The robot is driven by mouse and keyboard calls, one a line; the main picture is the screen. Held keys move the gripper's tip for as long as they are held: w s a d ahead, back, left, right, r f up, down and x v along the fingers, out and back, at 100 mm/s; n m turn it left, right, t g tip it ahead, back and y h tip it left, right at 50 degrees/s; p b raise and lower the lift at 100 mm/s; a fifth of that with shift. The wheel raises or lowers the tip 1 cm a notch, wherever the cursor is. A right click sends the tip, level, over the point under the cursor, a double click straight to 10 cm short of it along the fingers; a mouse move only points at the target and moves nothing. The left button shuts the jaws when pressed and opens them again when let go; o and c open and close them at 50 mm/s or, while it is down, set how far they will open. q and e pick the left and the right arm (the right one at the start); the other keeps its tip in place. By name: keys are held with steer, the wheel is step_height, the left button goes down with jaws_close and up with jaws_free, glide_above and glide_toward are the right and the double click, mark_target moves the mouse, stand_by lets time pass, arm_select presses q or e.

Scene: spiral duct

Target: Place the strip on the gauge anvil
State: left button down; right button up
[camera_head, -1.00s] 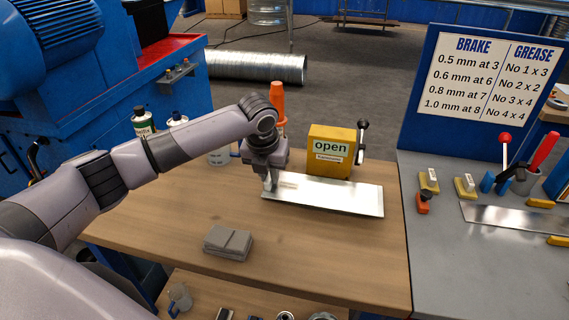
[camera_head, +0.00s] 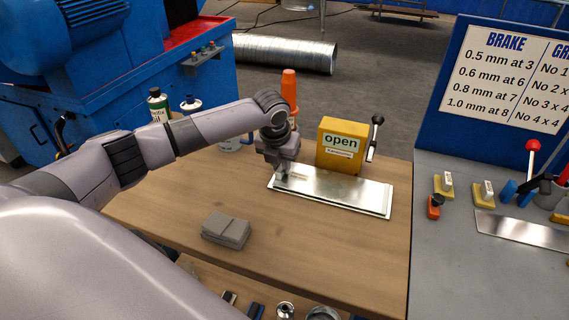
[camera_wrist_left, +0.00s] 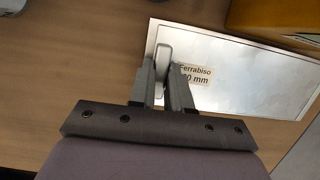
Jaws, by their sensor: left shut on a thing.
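A flat silver metal strip (camera_head: 335,192) lies on the wooden table in front of the yellow gauge box (camera_head: 341,146), which reads "open". In the left wrist view the strip (camera_wrist_left: 235,75) bears a printed label, partly hidden by a finger, and a pale border shows around it. My left gripper (camera_head: 282,176) is at the strip's left end. In the wrist view its fingers (camera_wrist_left: 163,80) are closed around a small rounded grey piece (camera_wrist_left: 164,38) that stands at the strip's end. The gauge's anvil cannot be made out. My right gripper is not in view.
Grey stacked pads (camera_head: 227,230) lie on the table's front left. A grey bench (camera_head: 450,270) at the right holds another metal sheet (camera_head: 520,229) and yellow blocks. The table's front middle is clear.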

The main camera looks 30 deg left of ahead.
arm_select(q)
steer(key=shift+f, duration=0.1)
steer(key=c, duration=1.1)
jaws_free()
steer(key=v, duration=1.2)
steer(key=shift+b, duration=0.35)
